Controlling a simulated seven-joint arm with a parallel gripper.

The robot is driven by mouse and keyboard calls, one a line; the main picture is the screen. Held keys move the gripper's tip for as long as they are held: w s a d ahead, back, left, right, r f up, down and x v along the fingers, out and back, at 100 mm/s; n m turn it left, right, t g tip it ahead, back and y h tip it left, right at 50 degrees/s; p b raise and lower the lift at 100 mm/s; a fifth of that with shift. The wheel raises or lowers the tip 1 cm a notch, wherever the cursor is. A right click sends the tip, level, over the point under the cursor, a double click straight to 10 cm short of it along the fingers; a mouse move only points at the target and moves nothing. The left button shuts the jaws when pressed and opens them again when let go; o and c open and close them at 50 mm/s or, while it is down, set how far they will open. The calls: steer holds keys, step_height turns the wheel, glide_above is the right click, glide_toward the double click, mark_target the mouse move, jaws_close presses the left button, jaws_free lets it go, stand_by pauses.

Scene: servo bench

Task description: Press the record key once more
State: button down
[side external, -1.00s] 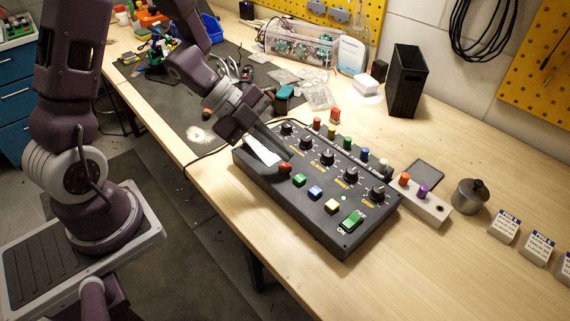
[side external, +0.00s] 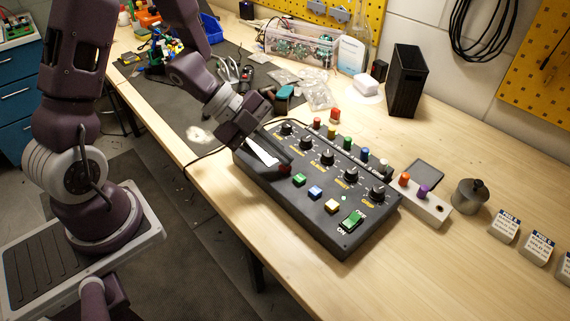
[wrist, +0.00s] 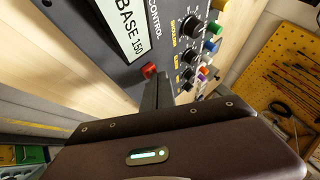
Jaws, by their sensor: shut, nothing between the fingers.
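The dark control box (side external: 345,245) lies on the bench with a row of square keys along its near edge. The red key (side external: 284,170) is at the left of that row, partly covered by my fingers in the side view. It shows in the wrist view (wrist: 149,70) beside my fingertips. My gripper (side external: 283,163) is shut and empty, pointing down at the box close to the red key. Whether the fingertips touch the key is not clear. The display, partly visible in the wrist view (wrist: 122,32), reads "BASE 150".
Several black knobs (side external: 327,158) stand behind. The bench front is clear.

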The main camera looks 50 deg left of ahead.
mark_target(280, 165)
steer(key=shift+f, duration=0.25)
stand_by(0.4)
steer(key=shift+r, duration=0.9)
steer(key=shift+r, duration=2.5)
